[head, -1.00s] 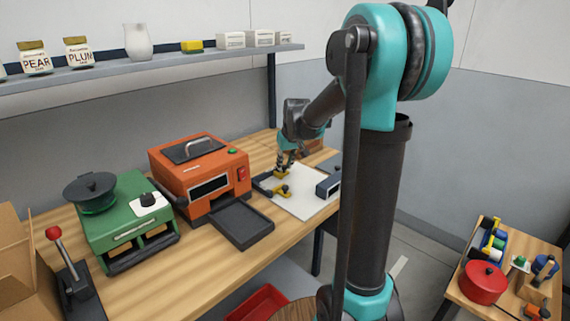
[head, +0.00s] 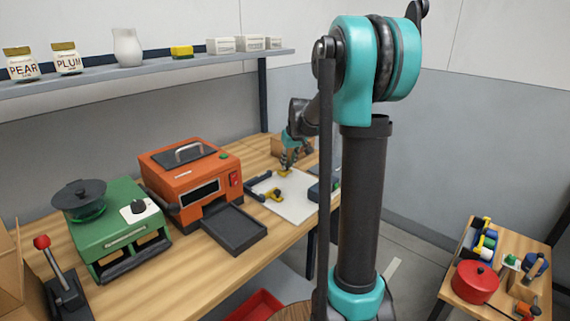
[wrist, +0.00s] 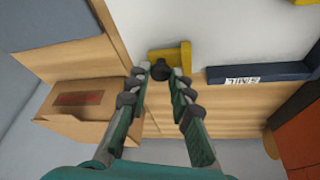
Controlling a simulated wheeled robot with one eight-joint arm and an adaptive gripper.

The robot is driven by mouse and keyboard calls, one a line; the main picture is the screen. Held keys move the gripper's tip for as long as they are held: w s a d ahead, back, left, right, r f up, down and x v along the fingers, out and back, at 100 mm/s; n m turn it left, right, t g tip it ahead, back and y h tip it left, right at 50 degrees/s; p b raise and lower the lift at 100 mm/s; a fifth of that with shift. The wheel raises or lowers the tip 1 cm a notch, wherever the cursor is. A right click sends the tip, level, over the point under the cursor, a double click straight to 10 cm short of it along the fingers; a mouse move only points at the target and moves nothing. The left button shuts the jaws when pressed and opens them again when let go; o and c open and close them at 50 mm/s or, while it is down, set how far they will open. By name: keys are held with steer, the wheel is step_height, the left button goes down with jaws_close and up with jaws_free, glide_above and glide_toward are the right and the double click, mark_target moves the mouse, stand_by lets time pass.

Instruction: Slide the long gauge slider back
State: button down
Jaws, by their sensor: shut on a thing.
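A white gauge board (head: 296,204) lies on the bench right of the orange machine, with two yellow sliders on it. My gripper (head: 287,166) is at the back edge of the board, at the farther yellow slider (head: 285,171). In the wrist view my fingertips (wrist: 161,72) are closed around the dark knob (wrist: 160,68) of this yellow slider (wrist: 180,55). The nearer yellow slider (head: 274,194) sits apart, toward the front. A dark labelled bar (wrist: 258,73) lies beside the held slider. The fingers hide part of the knob.
The orange machine (head: 185,170) with its dark tray (head: 235,230) stands left of the board. A dark blue block (head: 322,190) is at the right. The bench front is clear.

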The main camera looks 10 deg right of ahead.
steer(key=shift+w+d, duration=0.15)
steer(key=c, duration=1.3)
jaws_free()
steer(key=shift+c, duration=0.2)
steer(key=v, duration=1.2)
steer(key=shift+f, duration=0.1)
